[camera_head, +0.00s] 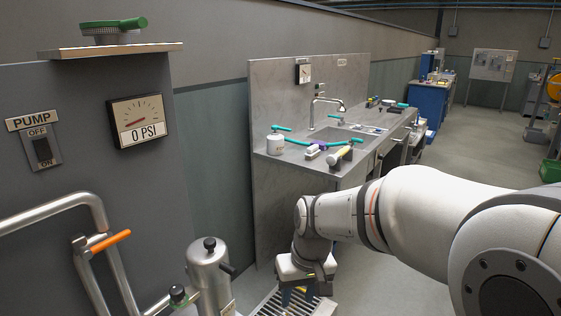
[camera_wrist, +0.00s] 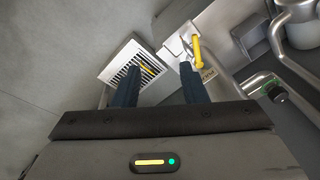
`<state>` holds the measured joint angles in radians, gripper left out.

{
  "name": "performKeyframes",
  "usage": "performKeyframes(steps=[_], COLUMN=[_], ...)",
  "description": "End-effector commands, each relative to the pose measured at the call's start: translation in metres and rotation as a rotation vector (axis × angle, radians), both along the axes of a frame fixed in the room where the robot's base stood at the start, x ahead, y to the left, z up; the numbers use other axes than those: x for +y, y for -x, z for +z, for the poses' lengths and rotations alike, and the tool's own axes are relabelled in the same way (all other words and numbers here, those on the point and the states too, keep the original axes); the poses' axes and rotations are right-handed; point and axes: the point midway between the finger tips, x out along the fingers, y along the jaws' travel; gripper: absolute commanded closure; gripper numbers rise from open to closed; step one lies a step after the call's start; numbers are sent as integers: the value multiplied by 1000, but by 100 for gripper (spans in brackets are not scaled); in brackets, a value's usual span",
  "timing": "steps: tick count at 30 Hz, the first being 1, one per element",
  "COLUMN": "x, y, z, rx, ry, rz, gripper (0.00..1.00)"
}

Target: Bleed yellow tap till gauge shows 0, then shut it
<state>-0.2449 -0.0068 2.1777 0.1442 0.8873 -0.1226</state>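The gauge (camera_head: 138,120) on the grey panel has a dial above a readout of "0 PSI". Its red needle points to the lower left. The yellow tap (camera_wrist: 203,49) shows in the wrist view, just beyond and right of my right fingertip. Its handle runs roughly up and down in that picture. In the head view my gripper (camera_head: 305,294) is low over the floor grate and largely hides the tap. In the wrist view my gripper (camera_wrist: 159,70) has its two dark fingers wide apart, with nothing held between them.
A slotted drain grate (camera_wrist: 126,61) lies beyond my fingers, with a yellow strip over it. A steel canister (camera_head: 210,275) and pipes with an orange handle (camera_head: 110,241) stand at left. The pump switch (camera_head: 42,150) is left of the gauge. A sink counter (camera_head: 310,170) stands behind.

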Motion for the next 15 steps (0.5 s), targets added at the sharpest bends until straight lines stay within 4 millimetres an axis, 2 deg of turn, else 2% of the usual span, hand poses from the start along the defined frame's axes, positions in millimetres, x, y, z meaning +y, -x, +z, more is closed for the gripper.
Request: performKeyframes(steps=[1,6,10,15], x=[-19,-69,-95,-112], y=[14,60,91,115], z=[37,93,118,131], rx=[-24,-81,-116,-140], ry=[7,43,68,87], rz=[-39,-153,-224,-278], gripper=[61,61,61,61])
